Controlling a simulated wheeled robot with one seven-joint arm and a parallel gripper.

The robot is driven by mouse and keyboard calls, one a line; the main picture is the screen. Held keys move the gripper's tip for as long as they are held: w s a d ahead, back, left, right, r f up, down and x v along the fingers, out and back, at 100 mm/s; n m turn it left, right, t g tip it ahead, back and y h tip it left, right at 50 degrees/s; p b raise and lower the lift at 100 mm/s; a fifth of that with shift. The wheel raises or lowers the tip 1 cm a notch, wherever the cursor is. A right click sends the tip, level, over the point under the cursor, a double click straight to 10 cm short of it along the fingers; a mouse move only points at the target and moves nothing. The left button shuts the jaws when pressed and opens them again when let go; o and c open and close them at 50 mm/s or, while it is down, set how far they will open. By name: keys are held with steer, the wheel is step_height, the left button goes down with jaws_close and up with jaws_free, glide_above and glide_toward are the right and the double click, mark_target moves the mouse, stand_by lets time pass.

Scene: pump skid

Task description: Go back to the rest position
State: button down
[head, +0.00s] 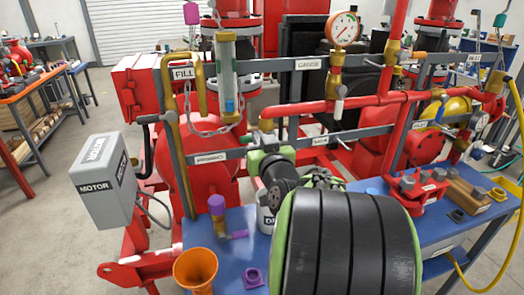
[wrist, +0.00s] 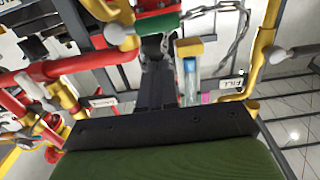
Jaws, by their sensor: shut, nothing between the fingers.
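My gripper (wrist: 156,48) shows in the wrist view as dark fingers closed together at the middle, reaching up from the black and green wrist body. Nothing is held between them. Beyond the fingertips are the skid's pipes, a chain and the sight glass (wrist: 190,78) with blue inside. The FILL label (wrist: 232,84) is to the right of the fingers. In the head view my black and green arm fills the lower middle, in front of the skid, and I cannot make out the fingertips there.
Red pipes (head: 330,106) and grey rails (head: 300,64) stand close beyond my arm, with a gauge (head: 343,28) above. The blue bench (head: 225,258) carries an orange funnel (head: 195,268) and a purple-topped part (head: 217,206). A grey motor box (head: 100,182) is at left. Open floor shows at far left.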

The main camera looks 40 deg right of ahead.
steer(key=b+v, duration=0.1)
steer(key=v, duration=0.1)
steer(key=shift+s+a, duration=0.1)
steer(key=shift+s, duration=0.2)
